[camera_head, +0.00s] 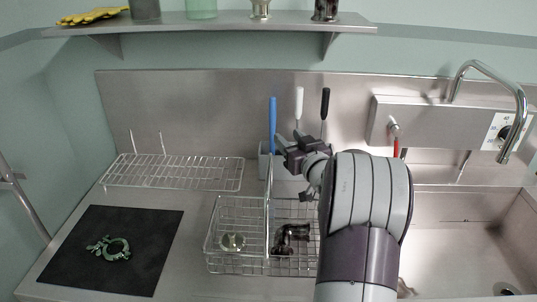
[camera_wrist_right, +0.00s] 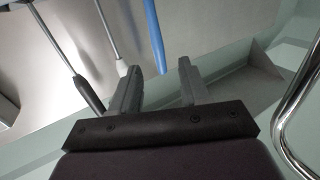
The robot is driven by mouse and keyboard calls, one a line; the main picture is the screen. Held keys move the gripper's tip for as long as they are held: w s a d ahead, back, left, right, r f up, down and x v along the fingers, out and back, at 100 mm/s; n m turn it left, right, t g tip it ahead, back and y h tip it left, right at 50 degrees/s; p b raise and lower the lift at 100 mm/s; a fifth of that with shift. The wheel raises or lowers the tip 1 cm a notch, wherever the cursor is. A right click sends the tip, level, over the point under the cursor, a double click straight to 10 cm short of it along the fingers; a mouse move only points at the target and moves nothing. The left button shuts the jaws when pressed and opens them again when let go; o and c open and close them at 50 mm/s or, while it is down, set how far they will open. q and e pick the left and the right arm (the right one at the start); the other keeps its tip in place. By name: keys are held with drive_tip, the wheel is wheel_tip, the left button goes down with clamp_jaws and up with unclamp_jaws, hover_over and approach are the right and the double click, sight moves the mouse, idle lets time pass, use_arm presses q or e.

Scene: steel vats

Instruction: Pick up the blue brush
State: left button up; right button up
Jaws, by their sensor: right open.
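The blue brush (camera_head: 272,124) stands upright in a grey holder (camera_head: 263,163) against the back splash; only its blue handle shows. My right gripper (camera_head: 281,143) is beside the handle, just to its right in the head view. In the right wrist view the blue handle (camera_wrist_right: 155,37) runs down toward the space between the two open fingers of the gripper (camera_wrist_right: 158,82). I cannot tell whether a finger touches it. The brush's lower end is hidden. My left gripper is in neither view.
A white-handled tool (camera_head: 299,103) and a black-handled tool (camera_head: 324,103) stand right of the brush. A wire basket (camera_head: 212,245) sits in front, a wire rack (camera_head: 175,172) at left. A shelf (camera_head: 215,24) hangs above. The faucet (camera_head: 519,100) and sink are at right.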

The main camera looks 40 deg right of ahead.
sight(274, 120)
drive_tip(key=x, duration=0.6)
drive_tip(key=shift+w+d+r+p, duration=0.1)
drive_tip(key=shift+w+d+p, duration=0.1)
drive_tip(key=shift+p, duration=0.15)
drive_tip(key=p+x, duration=0.1)
drive_tip(key=x, duration=0.4)
drive_tip(key=shift+w+d, duration=0.25)
drive_tip(key=shift+w, duration=0.1)
drive_tip(key=shift+s, duration=0.1)
drive_tip(key=shift+c, duration=0.3)
clamp_jaws()
